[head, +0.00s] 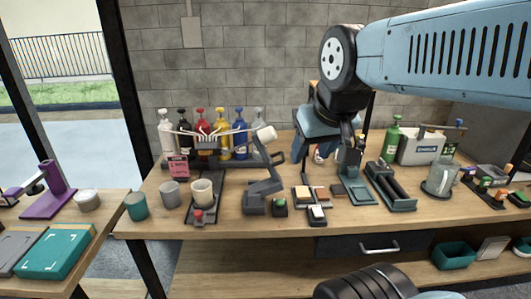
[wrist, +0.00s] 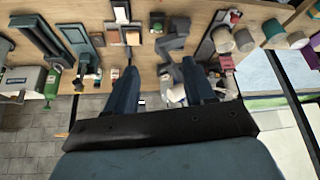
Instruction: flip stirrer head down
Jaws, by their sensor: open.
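A dark base (head: 196,217) with a red button carries a pale cup (head: 202,192). This looks like the stirrer. A dark bar with thin pale prongs (head: 207,134) shows above and behind it; I cannot tell for sure that this is its raised head. To its right stands a grey jointed stand (head: 265,187), with a white cylinder (head: 266,133) near its top. My gripper (head: 347,156) is over the table, to the right of these. In the wrist view my gripper (wrist: 160,74) has its fingers wide apart, with nothing clearly held. The grey stand shows near the right finger.
Several coloured bottles (head: 240,140) stand at the back. A grey cup (head: 170,193) and a teal cup (head: 137,206) are at the left. A teal stand (head: 355,188), a dark roller tray (head: 393,188) and a green bottle (head: 391,140) are at the right. The front table edge is mostly clear.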

